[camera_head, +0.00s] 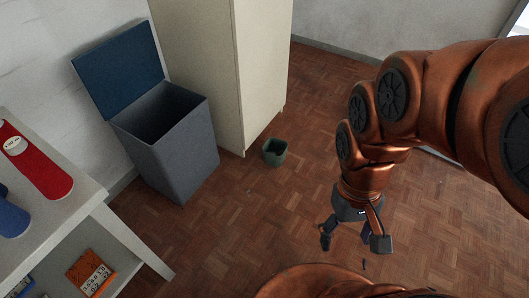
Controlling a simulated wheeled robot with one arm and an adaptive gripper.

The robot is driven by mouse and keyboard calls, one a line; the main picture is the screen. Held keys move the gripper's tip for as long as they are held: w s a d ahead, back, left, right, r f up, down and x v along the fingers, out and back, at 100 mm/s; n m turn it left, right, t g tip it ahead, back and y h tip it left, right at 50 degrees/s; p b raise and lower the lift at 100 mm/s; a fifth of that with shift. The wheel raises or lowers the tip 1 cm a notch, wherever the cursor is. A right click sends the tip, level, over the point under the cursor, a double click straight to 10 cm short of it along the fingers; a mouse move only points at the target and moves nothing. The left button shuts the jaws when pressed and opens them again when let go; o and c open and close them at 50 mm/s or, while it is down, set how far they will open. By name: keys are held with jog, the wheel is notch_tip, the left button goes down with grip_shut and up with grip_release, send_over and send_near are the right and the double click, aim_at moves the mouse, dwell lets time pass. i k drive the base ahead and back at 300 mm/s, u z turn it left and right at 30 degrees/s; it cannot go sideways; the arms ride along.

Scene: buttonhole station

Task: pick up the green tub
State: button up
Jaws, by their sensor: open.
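The green tub (275,152) is small and dark green, with an open top. It stands upright on the wooden floor, close to the front corner of the tall cream cabinet. My gripper (345,246) points down over the floor, to the right of the tub and nearer to me. Its fingers are spread apart with nothing between them. There is a clear gap between the gripper and the tub. Nothing hides the tub in this view.
A tall cream cabinet (222,70) stands just behind the tub. Left of it is a grey bin (178,158) with its blue lid (120,68) raised. A white shelf table (72,212) with a red cylinder (38,165) stands at left. The parquet floor (235,220) is mostly clear.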

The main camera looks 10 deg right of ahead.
aim_at(273, 144)
jog(key=z, duration=1.15)
jog(key=i, duration=1.1)
jog(key=u, duration=2.45)
